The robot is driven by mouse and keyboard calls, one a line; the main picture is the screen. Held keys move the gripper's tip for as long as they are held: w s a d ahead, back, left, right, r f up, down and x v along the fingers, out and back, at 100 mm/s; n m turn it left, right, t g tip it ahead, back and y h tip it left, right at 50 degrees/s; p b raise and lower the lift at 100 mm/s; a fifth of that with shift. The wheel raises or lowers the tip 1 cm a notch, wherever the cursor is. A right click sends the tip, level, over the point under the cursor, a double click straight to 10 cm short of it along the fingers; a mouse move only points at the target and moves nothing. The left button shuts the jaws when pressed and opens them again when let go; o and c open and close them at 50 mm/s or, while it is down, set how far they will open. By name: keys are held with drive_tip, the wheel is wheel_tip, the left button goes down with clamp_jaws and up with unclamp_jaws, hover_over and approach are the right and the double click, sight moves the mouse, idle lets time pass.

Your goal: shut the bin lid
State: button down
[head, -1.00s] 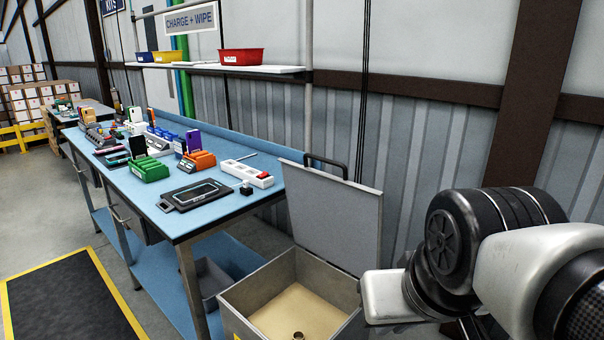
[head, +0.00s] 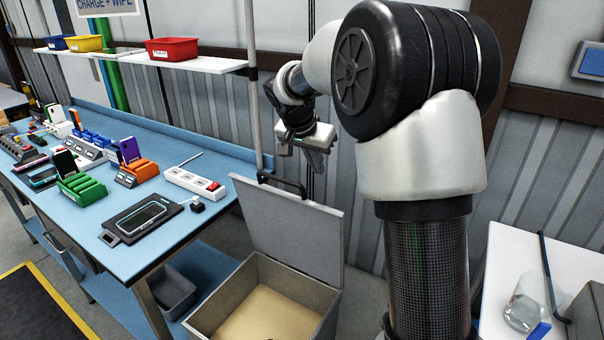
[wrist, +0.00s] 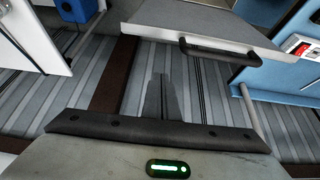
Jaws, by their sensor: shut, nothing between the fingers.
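The grey bin (head: 229,291) stands at the right end of the blue bench, with a tan inside. Its flat grey lid (head: 300,234) is open, standing up at the back of the bin, and shows at the top of the wrist view (wrist: 205,18). A black handle (head: 282,184) sits on the lid's upper edge, and in the wrist view (wrist: 220,52) it lies above and right of the fingers. My gripper (head: 319,167) is shut and empty, above and behind the lid's upper right corner, and looks apart from it. Its dark fingers (wrist: 161,90) point toward the wall.
The blue bench (head: 82,213) left of the bin holds phones, coloured racks and a white power strip (head: 195,182). A shelf (head: 150,59) with coloured trays runs above it. A white table (head: 527,262) with a clear glass (head: 524,300) stands at the right. The ribbed wall is close behind.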

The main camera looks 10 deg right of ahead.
sight(317, 204)
drive_tip(key=f, duration=0.6)
drive_tip(key=w+d+f, duration=0.1)
drive_tip(key=f, duration=0.2)
drive_tip(key=shift+d+p, duration=0.1)
drive_tip(key=shift+p, duration=0.3)
drive_tip(key=shift+s+a+f, duration=0.15)
drive_tip(key=shift+s+a, duration=0.15)
drive_tip(key=shift+a, duration=0.05)
drive_tip(key=shift+f, duration=0.1)
